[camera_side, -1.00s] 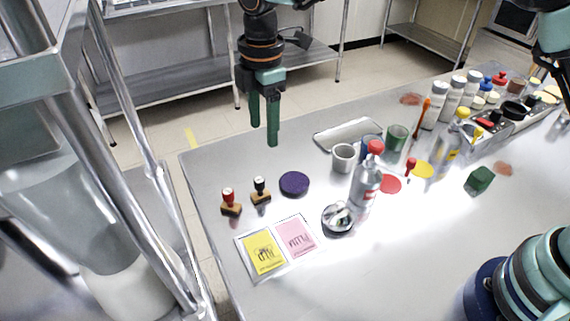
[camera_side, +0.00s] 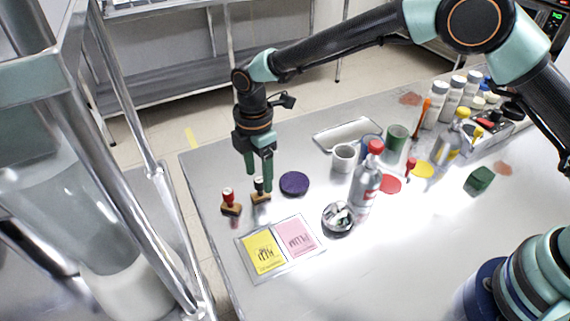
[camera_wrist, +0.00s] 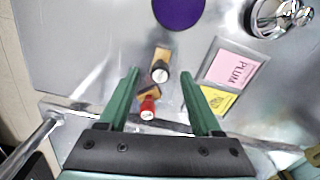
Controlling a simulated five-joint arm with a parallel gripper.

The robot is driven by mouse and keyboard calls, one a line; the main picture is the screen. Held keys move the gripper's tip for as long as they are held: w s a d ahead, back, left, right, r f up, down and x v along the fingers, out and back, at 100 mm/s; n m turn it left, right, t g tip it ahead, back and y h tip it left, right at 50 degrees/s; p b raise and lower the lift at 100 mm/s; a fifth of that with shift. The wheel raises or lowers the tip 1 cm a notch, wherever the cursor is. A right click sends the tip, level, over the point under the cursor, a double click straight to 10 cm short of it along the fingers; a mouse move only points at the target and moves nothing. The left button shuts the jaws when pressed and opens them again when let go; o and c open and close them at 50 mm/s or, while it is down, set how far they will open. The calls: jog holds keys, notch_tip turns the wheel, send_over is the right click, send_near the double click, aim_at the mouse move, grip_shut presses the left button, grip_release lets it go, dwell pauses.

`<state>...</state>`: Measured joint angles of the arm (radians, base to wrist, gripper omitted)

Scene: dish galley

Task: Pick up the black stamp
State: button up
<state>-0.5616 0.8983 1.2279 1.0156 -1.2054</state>
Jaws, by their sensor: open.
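The black stamp (camera_side: 259,186), a black handle on a wooden block, stands upright on the steel table; in the wrist view its black knob (camera_wrist: 159,74) is up, ahead of and between the fingertips. My gripper (camera_side: 259,180) is open and empty, its green fingers pointing down at the black stamp; one finger partly overlaps it in the side view. In the wrist view my gripper (camera_wrist: 163,88) has its fingers spread to either side. I cannot tell whether a finger touches the stamp. The red stamp (camera_side: 229,201) stands close to the left and also shows in the wrist view (camera_wrist: 148,108).
A purple round pad (camera_side: 294,184) lies right of the black stamp. A tray with yellow and pink cards (camera_side: 250,277) lies in front. The table's left edge is near.

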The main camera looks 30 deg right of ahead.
aim_at(259, 179)
jog(key=shift+f, duration=1.25)
grip_shut()
jog(key=shift+r, duration=0.15)
notch_tip(259, 179, up, 20)
